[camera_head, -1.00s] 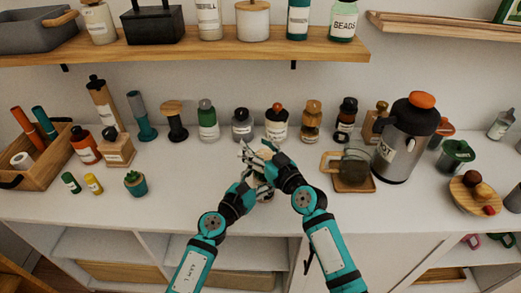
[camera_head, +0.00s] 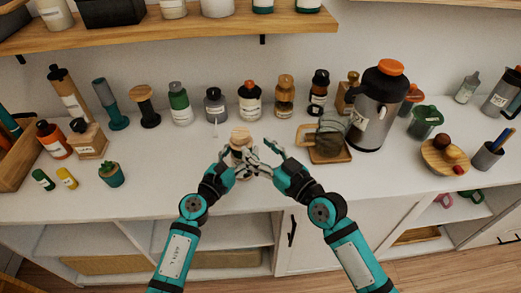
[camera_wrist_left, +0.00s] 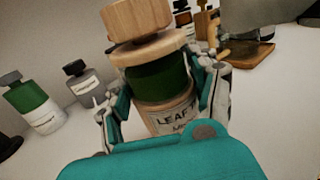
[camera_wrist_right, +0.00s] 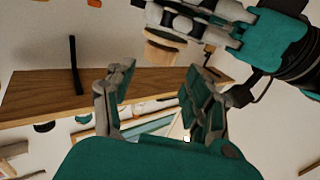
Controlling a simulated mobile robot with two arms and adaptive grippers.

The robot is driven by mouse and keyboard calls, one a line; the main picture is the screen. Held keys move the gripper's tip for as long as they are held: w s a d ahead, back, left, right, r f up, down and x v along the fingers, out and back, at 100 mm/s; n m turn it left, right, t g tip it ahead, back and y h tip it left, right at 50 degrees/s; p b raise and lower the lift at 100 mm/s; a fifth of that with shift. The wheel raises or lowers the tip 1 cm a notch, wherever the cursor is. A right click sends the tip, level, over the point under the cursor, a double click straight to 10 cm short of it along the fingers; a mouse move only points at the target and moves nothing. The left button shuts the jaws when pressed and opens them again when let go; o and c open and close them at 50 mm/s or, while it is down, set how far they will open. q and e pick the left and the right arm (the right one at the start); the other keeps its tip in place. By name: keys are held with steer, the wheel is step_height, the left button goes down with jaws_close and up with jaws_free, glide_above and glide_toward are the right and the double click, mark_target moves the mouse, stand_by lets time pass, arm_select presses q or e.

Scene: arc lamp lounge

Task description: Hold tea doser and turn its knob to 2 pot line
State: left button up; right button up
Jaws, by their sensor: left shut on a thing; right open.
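The tea doser has a wooden knob (camera_wrist_left: 138,22), a wooden collar, a dark green band and a label reading LEAF. In the head view the tea doser (camera_head: 240,137) is near the front middle of the counter. My left gripper (camera_head: 243,165) is shut around its body, with a finger on each side in the left wrist view. The knob's mark and the 2 pot line cannot be made out. My right gripper (camera_head: 272,158) is open and empty, just right of the doser. In the right wrist view its fingers (camera_wrist_right: 160,100) are apart, with the doser's wooden part (camera_wrist_right: 160,50) beyond them.
Several bottles and jars, including an orange-capped jar (camera_head: 250,101), line the back of the counter (camera_head: 150,185). A glass pot (camera_head: 331,138) on a wooden coaster and a large metal flask (camera_head: 376,112) stand to the right. A shelf (camera_head: 170,33) overhangs the back.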

steer(key=n+g+y, duration=0.7)
steer(key=n+g, duration=0.1)
steer(key=g, duration=0.1)
glide_toward(241, 136)
steer(key=w+a, duration=0.2)
steer(key=x, duration=1.2)
steer(key=shift+f+g, duration=0.25)
steer(key=shift+g, duration=0.05)
steer(key=c, duration=1.1)
jaws_close()
